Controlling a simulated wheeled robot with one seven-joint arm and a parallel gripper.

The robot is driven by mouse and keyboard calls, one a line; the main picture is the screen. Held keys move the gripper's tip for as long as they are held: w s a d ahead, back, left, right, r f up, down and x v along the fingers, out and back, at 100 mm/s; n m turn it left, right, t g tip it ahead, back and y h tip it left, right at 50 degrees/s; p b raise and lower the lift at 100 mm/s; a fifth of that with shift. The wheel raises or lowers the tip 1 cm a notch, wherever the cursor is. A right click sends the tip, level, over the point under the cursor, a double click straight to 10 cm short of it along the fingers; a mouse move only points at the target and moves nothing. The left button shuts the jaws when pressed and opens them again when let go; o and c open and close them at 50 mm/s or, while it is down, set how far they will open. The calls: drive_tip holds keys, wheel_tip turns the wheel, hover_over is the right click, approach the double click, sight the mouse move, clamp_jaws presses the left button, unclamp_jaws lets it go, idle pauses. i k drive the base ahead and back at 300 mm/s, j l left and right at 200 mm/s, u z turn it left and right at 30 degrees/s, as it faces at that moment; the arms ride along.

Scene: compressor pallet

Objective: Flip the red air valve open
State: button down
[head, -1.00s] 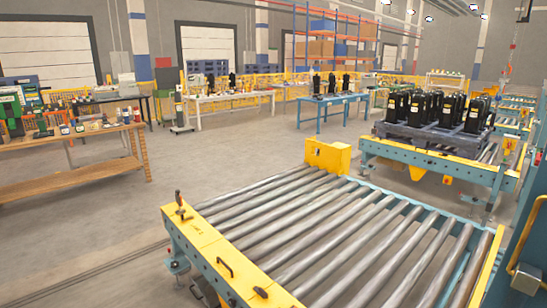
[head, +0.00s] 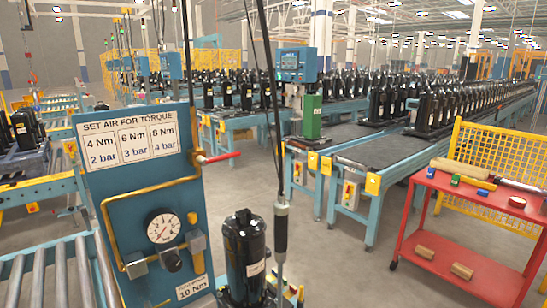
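The red air valve (head: 220,157) is in the head view, at the right edge of a blue panel (head: 100,215). Its red lever sticks out sideways to the right, roughly level, past the panel's edge. A yellow pipe (head: 150,187) runs below it. A round white pressure gauge (head: 162,227) sits lower on the panel; its reading is too small to tell. A sign (head: 125,140) above it lists torque and bar values. My gripper is not in view.
A black compressor (head: 245,255) stands right of the panel, beside a hanging dark tool (head: 281,230) on a cable. A red cart (head: 470,220) stands at right. A roller conveyor (head: 50,275) lies at left. Open floor lies between compressor and cart.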

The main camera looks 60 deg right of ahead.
sight(203, 162)
drive_tip(key=z, duration=1.3)
